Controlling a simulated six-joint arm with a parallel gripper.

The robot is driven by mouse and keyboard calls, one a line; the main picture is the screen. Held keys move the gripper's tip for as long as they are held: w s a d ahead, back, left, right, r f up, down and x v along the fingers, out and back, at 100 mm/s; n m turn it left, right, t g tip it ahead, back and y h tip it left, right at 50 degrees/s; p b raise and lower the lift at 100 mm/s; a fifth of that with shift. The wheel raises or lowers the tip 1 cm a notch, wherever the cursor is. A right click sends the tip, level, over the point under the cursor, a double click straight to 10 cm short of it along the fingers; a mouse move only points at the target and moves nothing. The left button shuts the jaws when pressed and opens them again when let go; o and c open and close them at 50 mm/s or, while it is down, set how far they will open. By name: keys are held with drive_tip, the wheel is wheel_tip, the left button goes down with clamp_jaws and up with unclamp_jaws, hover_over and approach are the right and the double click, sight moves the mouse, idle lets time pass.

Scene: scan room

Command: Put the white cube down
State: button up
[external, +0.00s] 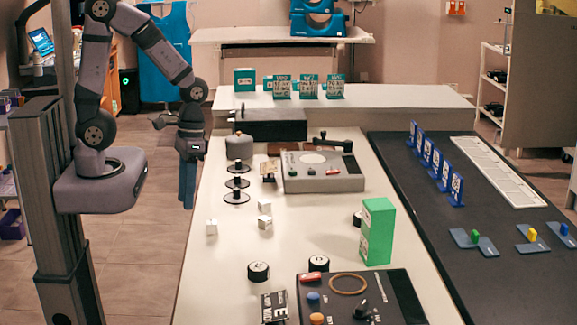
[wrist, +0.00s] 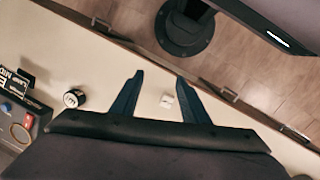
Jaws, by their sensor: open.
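Several small white blocks stand on the pale table in the external view: one white cube (external: 212,227) near the left edge, and two more, a farther cube (external: 265,207) and a nearer cube (external: 265,221), close together to its right. My gripper (external: 187,203) points down near the table's left edge, to the left of and behind these cubes. In the wrist view my gripper (wrist: 160,77) is open, its dark blue fingers apart with nothing held. A white cube (wrist: 167,101) shows on the table between the fingers in the picture; I cannot tell which one it is.
A black ring stand (external: 237,182) and a grey control box (external: 322,171) stand behind the cubes. A green box (external: 377,231) and black round weights (external: 258,271) stand nearer the front. The table around the left cube is clear.

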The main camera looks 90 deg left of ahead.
drive_tip(key=m, duration=0.1)
drive_tip(key=r+m+t+y, duration=0.1)
drive_tip(key=m, duration=0.1)
drive_tip(key=shift+w+d+r+m+y, duration=0.15)
drive_tip(key=shift+w+r+m+y, duration=0.1)
drive_tip(key=shift+m+y, duration=0.15)
drive_tip(key=shift+o, duration=1.1)
idle(0.9)
